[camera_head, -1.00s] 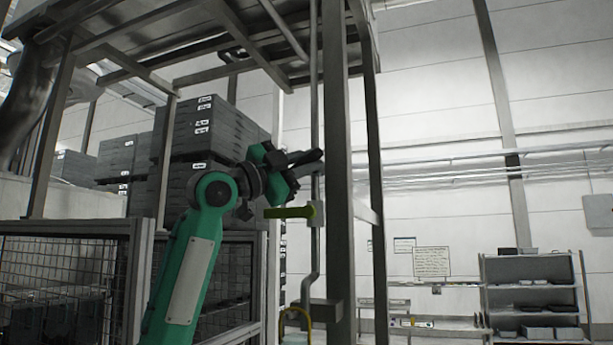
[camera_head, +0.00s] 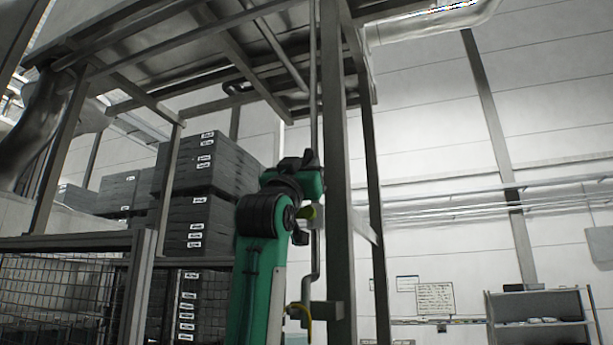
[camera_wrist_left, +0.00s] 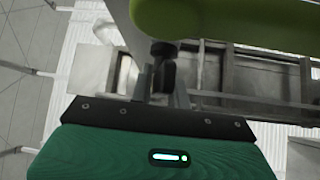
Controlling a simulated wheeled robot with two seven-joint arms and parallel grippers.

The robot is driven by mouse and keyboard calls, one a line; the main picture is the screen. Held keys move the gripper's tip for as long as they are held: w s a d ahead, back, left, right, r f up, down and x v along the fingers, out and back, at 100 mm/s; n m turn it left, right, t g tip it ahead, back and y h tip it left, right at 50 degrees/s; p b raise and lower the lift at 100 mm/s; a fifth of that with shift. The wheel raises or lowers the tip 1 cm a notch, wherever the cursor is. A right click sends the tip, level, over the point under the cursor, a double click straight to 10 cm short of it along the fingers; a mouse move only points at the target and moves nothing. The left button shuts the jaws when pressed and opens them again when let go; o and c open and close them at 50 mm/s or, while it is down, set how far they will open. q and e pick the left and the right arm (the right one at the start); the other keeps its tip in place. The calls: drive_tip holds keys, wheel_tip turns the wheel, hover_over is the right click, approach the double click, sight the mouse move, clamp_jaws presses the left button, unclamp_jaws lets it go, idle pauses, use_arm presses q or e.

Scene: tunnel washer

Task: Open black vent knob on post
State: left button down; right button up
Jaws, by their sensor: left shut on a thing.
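The black vent knob (camera_wrist_left: 163,72) shows in the left wrist view, small and dark, under a thick yellow-green bar. My left gripper (camera_wrist_left: 162,92) has its two grey fingers on either side of the knob and is shut on it. In the head view my left gripper (camera_head: 310,162) is up against the thin pipe (camera_head: 314,250) beside the grey post (camera_head: 337,220). The knob cannot be made out there. My right gripper is not in view.
Stacked grey crates (camera_head: 205,165) stand behind my arm at the left, behind a mesh fence (camera_head: 60,290). A metal frame platform (camera_head: 190,70) hangs overhead. A shelf (camera_head: 540,305) stands far right. The space right of the posts looks free.

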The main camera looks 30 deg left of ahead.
use_arm(q)
drive_tip(key=n+y, duration=0.2)
drive_tip(key=shift+d+f+n+y+b, duration=0.1)
drive_tip(key=shift+f+n+y+b, duration=0.05)
drive_tip(key=shift+n+y+b, duration=0.2)
drive_tip(key=shift+n+g+y, duration=0.3)
drive_tip(key=shift+n+y, duration=0.05)
drive_tip(key=shift+n, duration=0.1)
drive_tip(key=c, duration=1.5)
unclamp_jaws()
drive_tip(key=shift+b+v, duration=3.5)
drive_tip(key=shift+v, duration=3.3)
